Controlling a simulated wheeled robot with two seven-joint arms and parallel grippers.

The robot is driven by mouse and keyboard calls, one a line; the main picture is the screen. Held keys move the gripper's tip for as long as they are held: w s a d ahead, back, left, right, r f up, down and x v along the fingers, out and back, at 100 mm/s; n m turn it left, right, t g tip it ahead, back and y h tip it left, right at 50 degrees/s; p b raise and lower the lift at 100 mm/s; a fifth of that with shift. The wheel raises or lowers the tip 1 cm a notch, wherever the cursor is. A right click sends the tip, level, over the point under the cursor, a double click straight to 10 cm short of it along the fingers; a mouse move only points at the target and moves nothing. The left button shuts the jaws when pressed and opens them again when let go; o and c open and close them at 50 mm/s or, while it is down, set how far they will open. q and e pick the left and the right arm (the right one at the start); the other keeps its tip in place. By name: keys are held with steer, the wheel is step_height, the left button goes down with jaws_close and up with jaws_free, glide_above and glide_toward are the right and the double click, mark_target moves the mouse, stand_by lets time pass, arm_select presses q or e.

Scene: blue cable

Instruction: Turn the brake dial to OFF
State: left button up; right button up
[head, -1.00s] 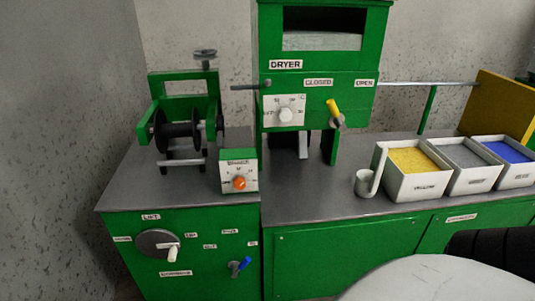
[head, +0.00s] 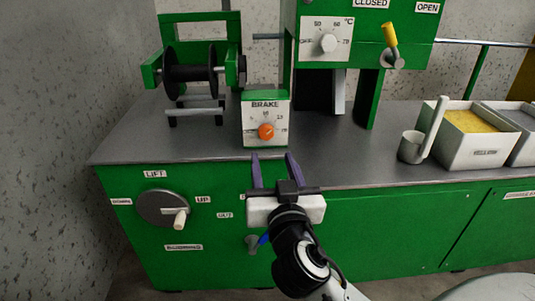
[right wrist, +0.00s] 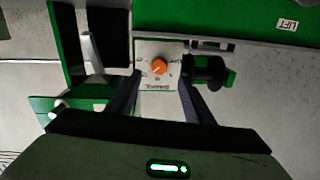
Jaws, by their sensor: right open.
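The brake dial is an orange knob (head: 266,132) on the white front plate of a small green-topped box labelled BRAKE (head: 265,115), standing at the bench's front edge. The knob also shows in the right wrist view (right wrist: 159,67), between and beyond the fingers. My right gripper (head: 273,160) is open and empty, just below and in front of the box in the head view, apart from the knob. In the right wrist view its two dark fingers (right wrist: 155,98) stand either side of the plate. The small dial scale is too blurred to read fully. My left gripper is not in view.
A black spool (head: 190,75) in a green frame stands left of the box. The green dryer (head: 365,40) with a white knob and yellow lever stands behind right. A scoop (head: 412,148) and bins are farther right. A lift wheel (head: 163,208) and blue-handled lever (head: 262,239) are below.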

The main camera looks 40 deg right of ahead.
mark_target(266, 135)
steer(key=x, duration=1)
steer(key=shift+d+r, duration=0.1)
steer(key=shift+r, duration=0.05)
steer(key=c, duration=1)
